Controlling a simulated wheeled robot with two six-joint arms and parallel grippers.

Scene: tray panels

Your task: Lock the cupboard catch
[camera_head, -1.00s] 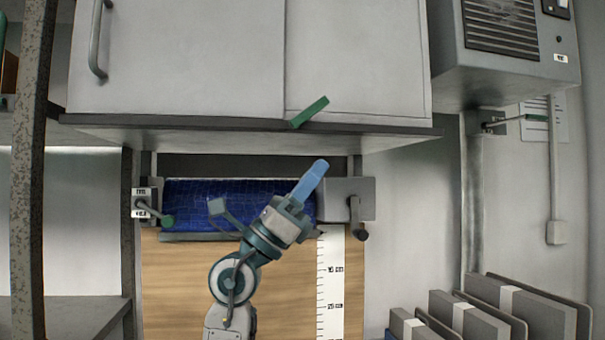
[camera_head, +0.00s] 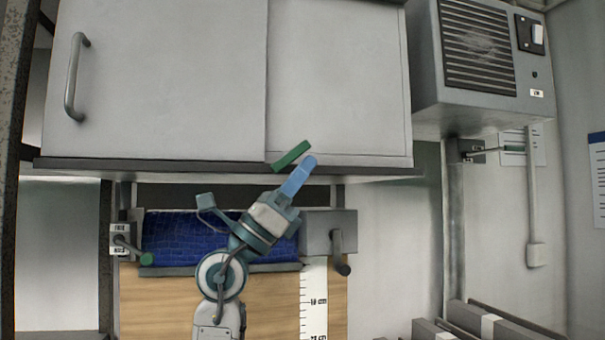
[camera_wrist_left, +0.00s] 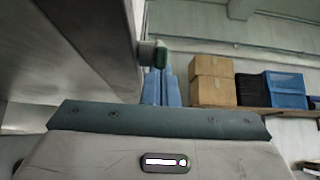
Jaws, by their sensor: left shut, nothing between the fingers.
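The cupboard (camera_head: 180,90) has a sliding-type front with two grey panels. Its catch is a green lever (camera_head: 290,155) at the panels' bottom edge, tilted up to the right. My left gripper (camera_head: 308,161) is shut and empty, its blue fingers pointing up and right, with the tips just below and right of the lever's upper end. In the left wrist view, the catch's green end (camera_wrist_left: 160,56) on its grey stub sits right above the blue fingertips (camera_wrist_left: 158,72). I cannot tell whether they touch. My right gripper is not in view.
A blue panel (camera_head: 185,235) lies below the cupboard, between a small green-knobbed switch (camera_head: 124,240) and a grey box with a dark-knobbed lever (camera_head: 330,230). A vented grey unit (camera_head: 480,60) is at the right.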

